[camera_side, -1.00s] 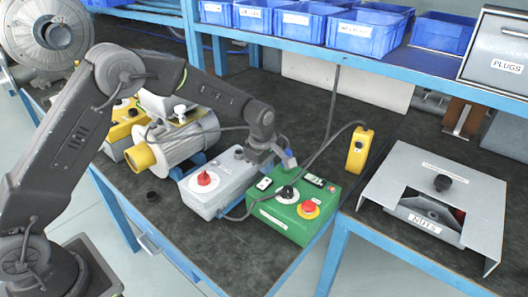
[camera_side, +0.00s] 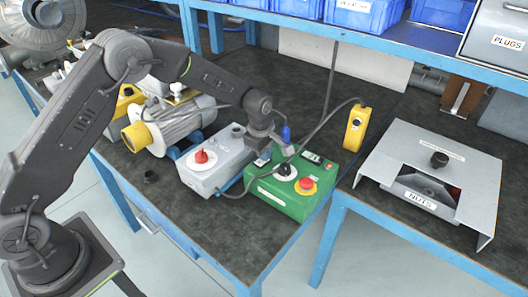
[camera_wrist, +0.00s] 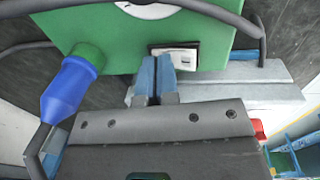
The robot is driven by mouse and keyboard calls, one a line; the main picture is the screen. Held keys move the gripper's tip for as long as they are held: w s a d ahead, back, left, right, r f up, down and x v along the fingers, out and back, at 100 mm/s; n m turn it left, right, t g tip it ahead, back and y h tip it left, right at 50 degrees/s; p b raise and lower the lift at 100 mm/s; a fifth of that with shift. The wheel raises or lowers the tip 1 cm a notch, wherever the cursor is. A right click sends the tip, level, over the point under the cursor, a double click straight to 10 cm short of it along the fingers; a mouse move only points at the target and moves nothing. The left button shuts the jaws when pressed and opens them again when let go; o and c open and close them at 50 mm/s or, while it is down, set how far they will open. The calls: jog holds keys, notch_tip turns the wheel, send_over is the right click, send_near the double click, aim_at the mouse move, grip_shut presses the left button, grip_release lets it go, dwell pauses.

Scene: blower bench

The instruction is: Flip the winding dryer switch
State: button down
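A green control box (camera_side: 290,198) has a black rotary knob (camera_side: 286,171), a red push button (camera_side: 306,185) and a small dark display (camera_side: 311,157) on top. A small white switch in a dark frame (camera_side: 262,159) sits near its back left corner; this switch also shows in the wrist view (camera_wrist: 176,56). I cannot read which label names the winding dryer. My gripper (camera_side: 287,150) is over the back edge of the green box. In the wrist view its two blue fingertips (camera_wrist: 155,68) are together and empty, close beside the white switch. Contact is unclear.
A grey box (camera_side: 215,165) with a red knob (camera_side: 201,157) adjoins the left. A blue plug (camera_wrist: 72,88) sticks out of the green box. A black cable loops to a yellow pendant (camera_side: 356,128). A motor (camera_side: 175,122) stands further left. The bench front is clear.

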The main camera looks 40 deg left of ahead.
aim_at(260, 162)
jog(key=shift+s+f, duration=0.2)
jog(key=shift+s, duration=0.05)
jog(key=shift+s+r, duration=0.25)
jog(key=shift+s, duration=0.35)
notch_tip(260, 162, up, 14)
jog(key=s, duration=0.1)
jog(key=shift+s, duration=0.35)
jog(key=shift+w, duration=0.7)
jog(key=shift+f, duration=0.1)
